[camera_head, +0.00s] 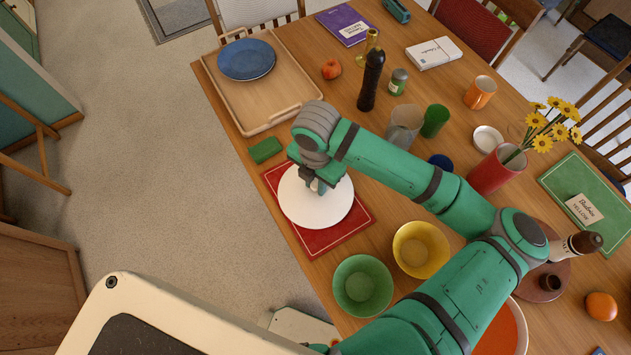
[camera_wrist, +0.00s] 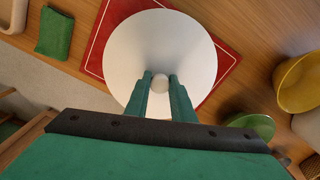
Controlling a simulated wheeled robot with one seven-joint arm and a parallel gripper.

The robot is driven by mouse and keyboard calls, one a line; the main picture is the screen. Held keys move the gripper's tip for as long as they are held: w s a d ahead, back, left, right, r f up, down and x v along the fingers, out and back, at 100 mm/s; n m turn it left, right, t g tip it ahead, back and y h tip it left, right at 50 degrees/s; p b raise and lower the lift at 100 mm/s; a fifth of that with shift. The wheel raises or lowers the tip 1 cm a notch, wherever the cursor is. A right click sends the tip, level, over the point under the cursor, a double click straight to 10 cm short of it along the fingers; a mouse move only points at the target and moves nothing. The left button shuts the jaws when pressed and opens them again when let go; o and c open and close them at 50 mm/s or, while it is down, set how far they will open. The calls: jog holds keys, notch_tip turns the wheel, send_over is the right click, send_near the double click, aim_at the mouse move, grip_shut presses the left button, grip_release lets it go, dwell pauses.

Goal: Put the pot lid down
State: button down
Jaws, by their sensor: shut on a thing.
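The pot lid (camera_head: 330,207) is a white round disc with a small knob. It is over the red mat (camera_head: 365,214) near the table's left edge; I cannot tell whether it touches the mat. My gripper (camera_head: 318,187) is above the lid, shut on its knob. In the wrist view the fingers (camera_wrist: 160,84) stand on both sides of the knob, and the lid (camera_wrist: 160,40) fills the upper middle. The red mat (camera_wrist: 225,65) shows behind it, with its corners visible around the lid.
A wooden tray (camera_head: 225,104) with a blue plate (camera_head: 246,59) is farther back. A green bowl (camera_head: 362,285) and a yellow bowl (camera_head: 421,249) stand close to the mat's near side. Cups and bottles crowd the table's middle.

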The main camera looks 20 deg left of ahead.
aim_at(316, 188)
jog(key=shift+w+f, duration=0.15)
jog(key=shift+f, duration=0.1)
jog(key=f, duration=0.3)
jog(key=shift+w, duration=0.2)
jog(key=shift+a+f, duration=0.15)
jog(key=shift+f, duration=0.05)
jog(key=shift+d, duration=0.25)
jog(key=c, duration=1.5)
grip_release()
jog(key=shift+s+f, duration=0.1)
jog(key=shift+a, duration=0.1)
jog(key=shift+r, duration=0.55)
notch_tip(316, 188, up, 11)
jog(key=shift+r, duration=0.1)
